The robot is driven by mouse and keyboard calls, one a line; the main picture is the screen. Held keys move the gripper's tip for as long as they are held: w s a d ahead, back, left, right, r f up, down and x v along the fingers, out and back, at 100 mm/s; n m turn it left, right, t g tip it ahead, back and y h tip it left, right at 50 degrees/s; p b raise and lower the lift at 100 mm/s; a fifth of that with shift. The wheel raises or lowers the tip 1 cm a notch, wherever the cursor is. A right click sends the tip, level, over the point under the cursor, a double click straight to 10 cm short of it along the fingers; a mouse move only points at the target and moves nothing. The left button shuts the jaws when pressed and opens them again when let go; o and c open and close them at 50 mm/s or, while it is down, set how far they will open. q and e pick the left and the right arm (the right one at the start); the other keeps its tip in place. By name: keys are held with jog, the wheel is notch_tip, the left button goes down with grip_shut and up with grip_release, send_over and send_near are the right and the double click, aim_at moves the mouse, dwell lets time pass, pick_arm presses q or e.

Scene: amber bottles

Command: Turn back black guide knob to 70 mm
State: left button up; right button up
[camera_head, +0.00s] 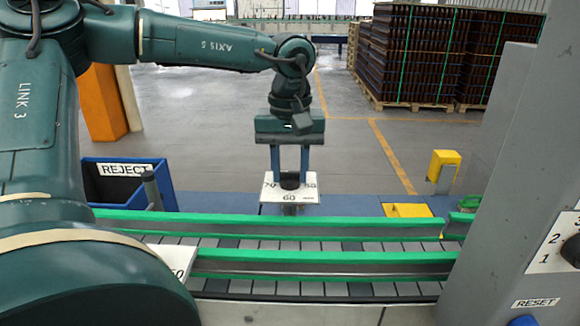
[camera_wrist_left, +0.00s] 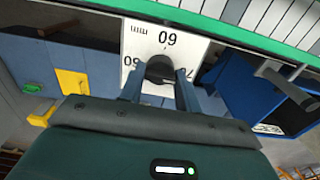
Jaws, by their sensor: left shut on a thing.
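The black guide knob (camera_head: 289,182) sits on a white scale plate (camera_head: 305,195) beyond the green guide rails. The plate shows 70 at left and 60 at the near edge; the number at right is hard to read. My left gripper (camera_head: 289,174) points down with its two blue fingers around the knob and is shut on it. In the left wrist view the knob (camera_wrist_left: 160,68) lies between the fingertips (camera_wrist_left: 158,85), with 60 printed upside down beside it. Where the knob's pointer stands I cannot tell. My right gripper is not in view.
A conveyor (camera_head: 330,289) with green guide rails runs across the front. A blue REJECT bin (camera_head: 125,187) stands at left. A second white plate (camera_head: 168,261) is partly hidden by my arm. A grey cabinet (camera_head: 520,220) with a numbered dial is at right. Bottle pallets stand behind.

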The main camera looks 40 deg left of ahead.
aim_at(290, 172)
pick_arm(q)
jog(key=o, duration=1)
jog(key=shift+r, duration=0.1)
notch_tip(290, 172, up, 13)
dwell(0.5)
